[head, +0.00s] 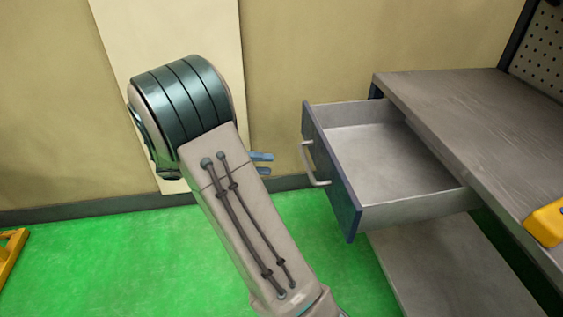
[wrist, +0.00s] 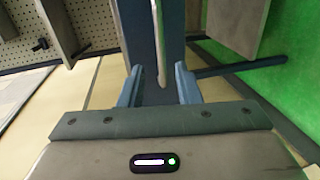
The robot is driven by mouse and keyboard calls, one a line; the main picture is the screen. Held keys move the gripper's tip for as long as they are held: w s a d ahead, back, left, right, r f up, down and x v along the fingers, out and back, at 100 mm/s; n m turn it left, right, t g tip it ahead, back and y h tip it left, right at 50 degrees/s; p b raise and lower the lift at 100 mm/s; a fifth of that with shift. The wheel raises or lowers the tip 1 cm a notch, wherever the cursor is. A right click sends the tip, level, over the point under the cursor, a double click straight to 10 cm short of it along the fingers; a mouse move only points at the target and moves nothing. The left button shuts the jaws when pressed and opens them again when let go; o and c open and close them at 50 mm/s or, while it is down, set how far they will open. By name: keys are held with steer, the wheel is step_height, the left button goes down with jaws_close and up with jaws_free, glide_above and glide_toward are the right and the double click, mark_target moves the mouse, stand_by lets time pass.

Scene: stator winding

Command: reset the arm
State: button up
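My gripper (head: 263,163) shows in the head view as two blue fingertips past my raised arm, pointing right toward the drawer. In the wrist view my gripper (wrist: 158,85) is open, its two blue fingers spread with nothing held. The grey bar handle (head: 313,165) of the drawer is to the right of the fingertips in the head view, with a gap between. In the wrist view the handle (wrist: 160,45) lines up with the space between the fingers. My arm hides most of the gripper in the head view.
The drawer (head: 347,190), with a blue front, is pulled out and looks empty. It sits under a grey workbench top (head: 470,95). A yellow object (head: 545,222) lies at the right edge. Green floor (head: 110,255) is open at left, before a beige wall (head: 300,50).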

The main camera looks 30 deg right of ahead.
steer(key=shift+v, duration=0.85)
steer(key=s+a+r+n+t+y+p, duration=0.2)
steer(key=s+a+r+t+y+p, duration=0.2)
steer(key=r+p, duration=0.6)
steer(key=s+a+r+n+t+y+p, duration=0.2)
steer(key=s+a+r+t+y+p, duration=0.2)
steer(key=s+a+r+y+p, duration=0.3)
steer(key=s+r+y+p, duration=0.3)
steer(key=r, duration=0.2)
steer(key=shift+s+a+r+t, duration=0.35)
steer(key=shift+s+a+t, duration=0.05)
